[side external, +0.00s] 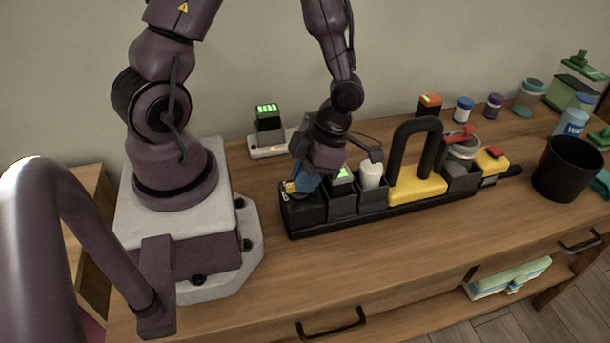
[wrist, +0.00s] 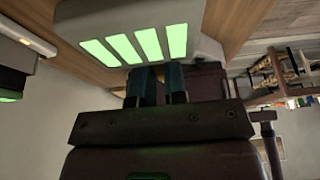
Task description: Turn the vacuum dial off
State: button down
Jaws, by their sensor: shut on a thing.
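I cannot make out a vacuum or its dial in either view. My gripper (side external: 304,186) is low over the left end of a black caddy (side external: 350,220) on the wooden table. Its blue fingers (wrist: 157,86) show in the wrist view, close together, with their tips at the edge of a grey block with lit green bars (wrist: 130,42). A block with green lights (side external: 342,175) also sits in the caddy, just right of the gripper. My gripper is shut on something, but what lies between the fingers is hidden.
The caddy also holds a white bottle (side external: 371,175) and a yellow block with a tall black loop handle (side external: 418,187). A green-lit block on a white base (side external: 268,118) stands behind. A black bin (side external: 568,170) stands right. The table front is clear.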

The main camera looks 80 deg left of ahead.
jog(key=shift+s, duration=0.2)
jog(key=c, duration=1.2)
grip_release()
jog(key=shift+o, duration=0.2)
jog(key=shift+w, duration=0.1)
jog(key=v, duration=1.3)
jog(key=shift+w+f, duration=0.1)
jog(key=shift+f, duration=0.05)
